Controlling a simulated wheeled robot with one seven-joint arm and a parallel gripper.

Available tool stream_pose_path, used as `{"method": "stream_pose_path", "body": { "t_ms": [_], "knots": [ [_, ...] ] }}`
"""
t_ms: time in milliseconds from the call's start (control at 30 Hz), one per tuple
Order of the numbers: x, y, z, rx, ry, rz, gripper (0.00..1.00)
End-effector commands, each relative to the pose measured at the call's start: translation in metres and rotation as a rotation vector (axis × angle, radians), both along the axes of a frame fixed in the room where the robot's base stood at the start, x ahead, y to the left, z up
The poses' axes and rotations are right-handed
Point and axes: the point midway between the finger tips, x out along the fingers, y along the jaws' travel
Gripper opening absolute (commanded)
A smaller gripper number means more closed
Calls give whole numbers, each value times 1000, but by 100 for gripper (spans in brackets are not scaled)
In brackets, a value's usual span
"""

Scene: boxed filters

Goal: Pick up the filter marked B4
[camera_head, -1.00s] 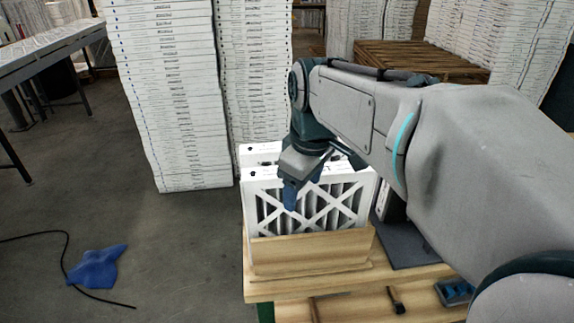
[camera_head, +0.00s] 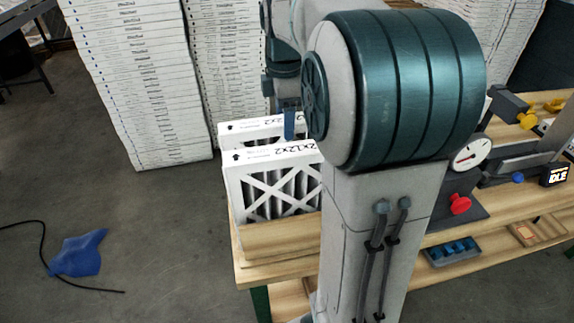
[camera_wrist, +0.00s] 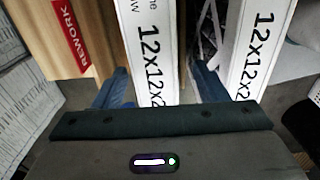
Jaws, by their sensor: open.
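Two white-framed filters stand upright in a wooden holder (camera_head: 262,243): a front filter (camera_head: 270,185) with a crossed white frame and a rear filter (camera_head: 248,131) behind it. In the wrist view my gripper (camera_wrist: 161,86) is open, its blue fingers on either side of one filter's top edge (camera_wrist: 146,45), not visibly closed on it. A second filter's top edge (camera_wrist: 256,45) lies to the right, beyond the right finger. Both edges show size print; no B4 mark is readable. In the head view one blue finger shows by the filters; my arm hides the rest.
Wood with a red REWORK label (camera_wrist: 70,38) lies left of the straddled filter. Tall white stacks (camera_head: 140,80) stand behind the holder. The bench at right holds a dial gauge (camera_head: 472,153), a red knob (camera_head: 460,204) and a blue-filled tray (camera_head: 452,250). A blue cloth (camera_head: 78,253) lies on the floor.

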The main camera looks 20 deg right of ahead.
Motion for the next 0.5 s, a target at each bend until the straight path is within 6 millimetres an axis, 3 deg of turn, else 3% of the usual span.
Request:
{"method": "stream_pose_path", "body": {
  "t_ms": [267, 500],
  "knots": [
    [1, -1, -22, 1, 3, 1, 66],
    [4, -8, -56, 1, 3, 3, 66]
  ]
}}
